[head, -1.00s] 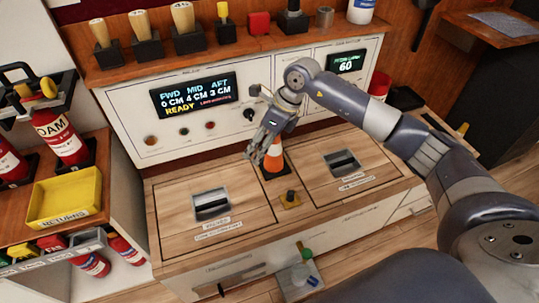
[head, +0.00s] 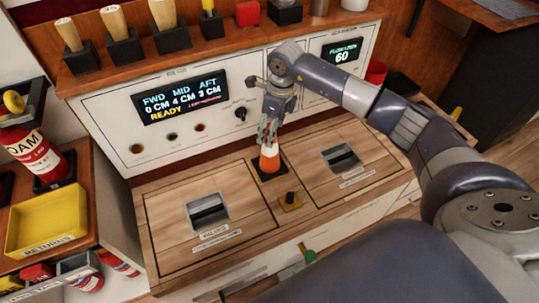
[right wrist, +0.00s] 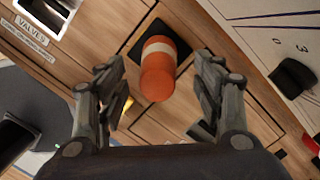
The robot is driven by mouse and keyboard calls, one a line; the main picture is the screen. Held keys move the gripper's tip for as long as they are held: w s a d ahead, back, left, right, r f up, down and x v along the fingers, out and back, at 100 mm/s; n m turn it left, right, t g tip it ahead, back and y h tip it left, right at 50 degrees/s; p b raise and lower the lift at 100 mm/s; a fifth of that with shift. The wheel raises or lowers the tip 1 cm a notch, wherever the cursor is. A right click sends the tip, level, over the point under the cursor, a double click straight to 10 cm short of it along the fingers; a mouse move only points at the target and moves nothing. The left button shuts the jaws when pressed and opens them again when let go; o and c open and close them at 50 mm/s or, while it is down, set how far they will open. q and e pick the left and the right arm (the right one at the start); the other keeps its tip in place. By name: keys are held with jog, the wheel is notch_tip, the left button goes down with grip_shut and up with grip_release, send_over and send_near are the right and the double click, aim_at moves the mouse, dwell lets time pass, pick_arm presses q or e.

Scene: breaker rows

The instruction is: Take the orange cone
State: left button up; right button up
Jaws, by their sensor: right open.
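The orange cone (head: 269,161) has a white band and a dark square base. It stands upright on the wooden counter, between the two hatches, near the control panel. In the right wrist view the cone (right wrist: 158,70) lies between the two open fingers, apart from both, its top towards the camera. My right gripper (head: 269,138) is just above the cone in the head view, pointing down; in the right wrist view (right wrist: 160,88) its fingers are spread on either side. My left gripper is not in view.
A panel with a lit display (head: 183,98) rises behind the counter. A small black knob on a yellow base (head: 290,201) sits in front of the cone. Hatches with recessed handles flank it. A yellow tray (head: 47,222) and a red extinguisher (head: 30,153) are at left.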

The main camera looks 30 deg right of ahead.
jog(key=f, duration=0.3)
jog(key=f+b, duration=0.1)
jog(key=f, duration=0.1)
jog(key=shift+w+a+f, duration=0.15)
jog(key=shift+w+a, duration=0.1)
jog(key=shift+a, duration=0.1)
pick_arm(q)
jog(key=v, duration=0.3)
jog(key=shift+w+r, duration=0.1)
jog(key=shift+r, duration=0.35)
pick_arm(e)
grip_shut()
